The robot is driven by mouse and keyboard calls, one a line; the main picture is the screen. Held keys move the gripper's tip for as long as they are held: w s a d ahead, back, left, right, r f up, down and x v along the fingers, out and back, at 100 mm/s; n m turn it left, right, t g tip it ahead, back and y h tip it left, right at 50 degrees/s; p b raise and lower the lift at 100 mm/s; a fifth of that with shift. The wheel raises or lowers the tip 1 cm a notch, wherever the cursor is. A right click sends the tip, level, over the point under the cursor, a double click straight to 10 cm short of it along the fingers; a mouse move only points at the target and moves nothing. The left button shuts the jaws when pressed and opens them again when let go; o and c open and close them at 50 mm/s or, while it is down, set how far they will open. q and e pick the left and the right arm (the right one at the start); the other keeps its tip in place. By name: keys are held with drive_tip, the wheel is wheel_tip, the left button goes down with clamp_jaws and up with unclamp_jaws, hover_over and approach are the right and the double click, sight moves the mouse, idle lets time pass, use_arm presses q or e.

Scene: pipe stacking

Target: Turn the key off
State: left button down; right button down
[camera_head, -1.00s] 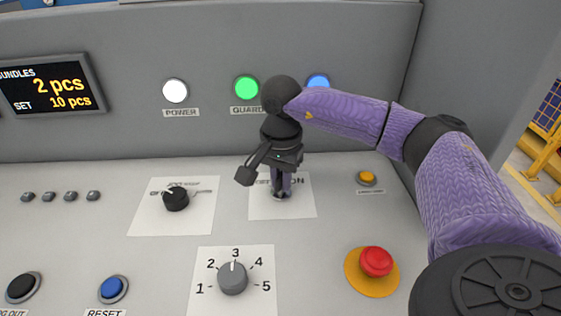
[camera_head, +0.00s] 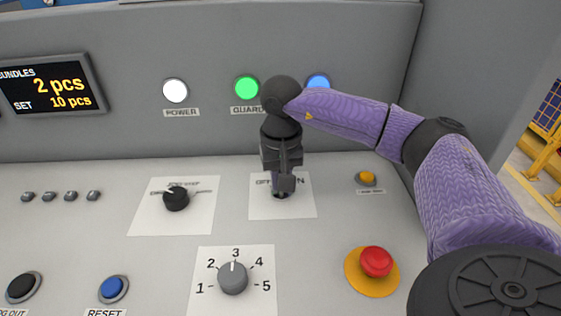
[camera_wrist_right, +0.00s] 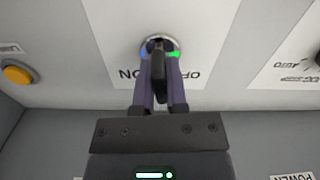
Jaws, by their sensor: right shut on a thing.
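The key switch (camera_head: 281,194) is set in a white OFF/ON label plate (camera_head: 302,207) on the sloped panel. In the right wrist view, the dark key (camera_wrist_right: 158,78) stands in the switch's round metal collar (camera_wrist_right: 174,45), with the label plate (camera_wrist_right: 120,74) behind it. My right gripper (camera_wrist_right: 158,98) is shut on the key, one finger on each side. In the head view my right gripper (camera_head: 278,188) points down over the switch and hides most of the key and the middle of the label. I cannot tell which mark the key points at. My left gripper is not in view.
A black selector (camera_head: 176,198) is left of the key switch. A numbered grey dial (camera_head: 233,279) is in front, and a red emergency button (camera_head: 376,261) is front right. A yellow button (camera_head: 367,178) is to the right. The upright panel (camera_head: 130,135) stands close behind.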

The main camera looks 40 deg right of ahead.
drive_tip(key=n, duration=0.6)
drive_tip(key=shift+n, duration=0.3)
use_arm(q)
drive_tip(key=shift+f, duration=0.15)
use_arm(e)
drive_tip(key=shift+c, duration=2.4)
unclamp_jaws()
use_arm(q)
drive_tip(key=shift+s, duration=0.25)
use_arm(e)
wheel_tip(320, 180, up, 7)
drive_tip(key=p, duration=0.5)
drive_tip(key=shift+r+p, duration=0.15)
drive_tip(key=shift+p, duration=0.2)
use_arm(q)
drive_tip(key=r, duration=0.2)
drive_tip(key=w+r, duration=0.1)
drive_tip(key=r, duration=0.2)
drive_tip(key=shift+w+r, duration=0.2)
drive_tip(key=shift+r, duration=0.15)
